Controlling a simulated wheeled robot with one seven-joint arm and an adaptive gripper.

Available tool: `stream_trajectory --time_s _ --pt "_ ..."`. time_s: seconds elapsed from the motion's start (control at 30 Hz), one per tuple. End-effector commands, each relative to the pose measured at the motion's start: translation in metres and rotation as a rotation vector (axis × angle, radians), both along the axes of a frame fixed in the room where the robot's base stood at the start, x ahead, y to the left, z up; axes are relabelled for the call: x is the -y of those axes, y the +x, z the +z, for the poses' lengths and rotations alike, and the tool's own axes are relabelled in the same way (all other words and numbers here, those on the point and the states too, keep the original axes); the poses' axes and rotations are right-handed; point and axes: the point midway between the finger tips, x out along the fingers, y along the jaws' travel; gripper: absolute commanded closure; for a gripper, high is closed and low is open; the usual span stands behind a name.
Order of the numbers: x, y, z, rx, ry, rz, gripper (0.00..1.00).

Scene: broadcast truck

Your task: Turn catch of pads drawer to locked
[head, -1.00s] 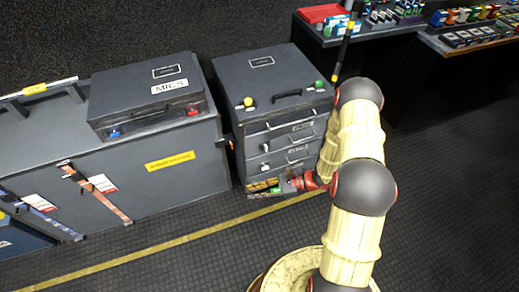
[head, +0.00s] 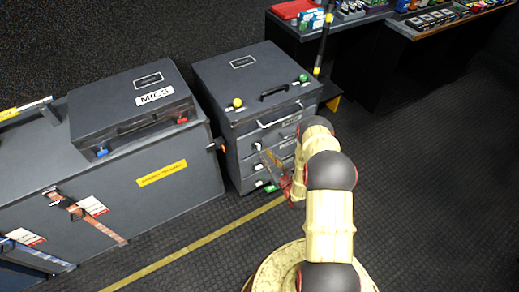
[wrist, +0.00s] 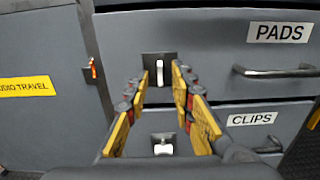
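The pads drawer (wrist: 215,45) is a grey front with a white PADS label (wrist: 281,33) and a bar handle (wrist: 275,71) at its right. It looks closed. Its catch (wrist: 159,72) is a small pale lever on a dark plate left of the handle, standing about upright. My gripper (wrist: 158,84) is open and empty, its yellow-padded fingers either side of the catch in the wrist view. I cannot tell whether they touch it. In the head view my gripper (head: 268,155) is at the left part of the drawer fronts, partly hidden by my arm.
The clips drawer (wrist: 218,118) below has its own pale catch (wrist: 163,144) and handle. A grey case with an orange latch (wrist: 93,69) stands close on the left. A MICS case (head: 130,100) lies on top of it. Open floor (head: 430,170) is at the right.

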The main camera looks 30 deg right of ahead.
Motion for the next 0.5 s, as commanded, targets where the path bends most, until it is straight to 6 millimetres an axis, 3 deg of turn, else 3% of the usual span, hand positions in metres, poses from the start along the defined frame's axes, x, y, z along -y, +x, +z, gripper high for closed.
stream_trajectory --time_s 0.23,0.5 --pt "-0.002 0.038 -0.002 0.000 -0.002 0.002 0.76" --pt "-0.003 0.053 -0.001 -0.002 0.000 0.002 0.76"
